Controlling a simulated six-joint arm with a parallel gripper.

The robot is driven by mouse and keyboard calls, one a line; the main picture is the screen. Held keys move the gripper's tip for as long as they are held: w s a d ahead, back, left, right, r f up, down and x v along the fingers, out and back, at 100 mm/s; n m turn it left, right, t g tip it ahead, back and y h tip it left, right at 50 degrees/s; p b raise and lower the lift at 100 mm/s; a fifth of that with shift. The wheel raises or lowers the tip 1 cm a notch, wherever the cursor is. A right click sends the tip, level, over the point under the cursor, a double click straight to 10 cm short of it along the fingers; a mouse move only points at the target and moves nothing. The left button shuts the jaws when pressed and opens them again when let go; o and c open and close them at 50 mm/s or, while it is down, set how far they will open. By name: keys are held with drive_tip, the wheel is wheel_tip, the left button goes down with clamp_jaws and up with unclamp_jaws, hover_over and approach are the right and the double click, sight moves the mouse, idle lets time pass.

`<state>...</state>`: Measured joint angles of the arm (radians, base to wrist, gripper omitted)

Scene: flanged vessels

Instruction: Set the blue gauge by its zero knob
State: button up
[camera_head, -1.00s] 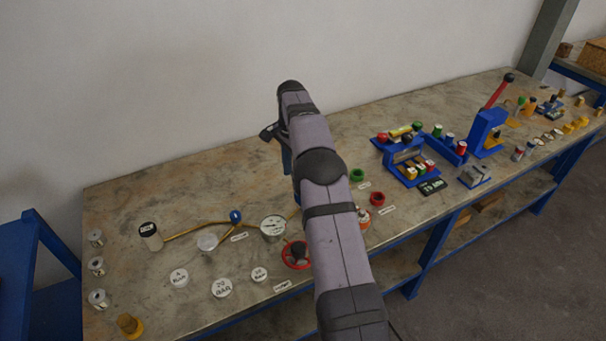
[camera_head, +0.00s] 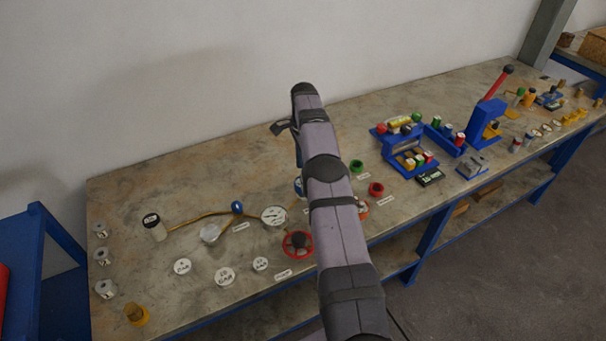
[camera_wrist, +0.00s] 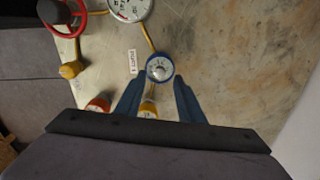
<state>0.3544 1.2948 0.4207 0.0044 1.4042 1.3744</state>
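The blue gauge (camera_wrist: 160,68) has a blue rim and a pale face with a small grey round knob (camera_wrist: 159,70) at its middle. In the wrist view it lies just beyond my fingertips, near the line between them. In the head view only a blue sliver of it (camera_head: 299,186) shows beside my arm. My gripper (camera_wrist: 157,90) has two blue fingers spread apart, with nothing between them held. The gap from fingertips to knob is hard to judge. In the head view my arm hides most of the gripper.
A larger white gauge (camera_head: 273,216) and a red handwheel (camera_head: 298,244) are close by. A label (camera_wrist: 132,62) lies beside the blue gauge. Orange and yellow fittings (camera_wrist: 148,109) sit near my fingers. Bare bench lies right of the gauge in the wrist view.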

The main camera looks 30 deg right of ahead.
drive_tip(key=shift+f+p, duration=0.55)
drive_tip(key=shift+f, duration=1.3)
clamp_jaws()
drive_tip(key=shift+n, duration=0.3)
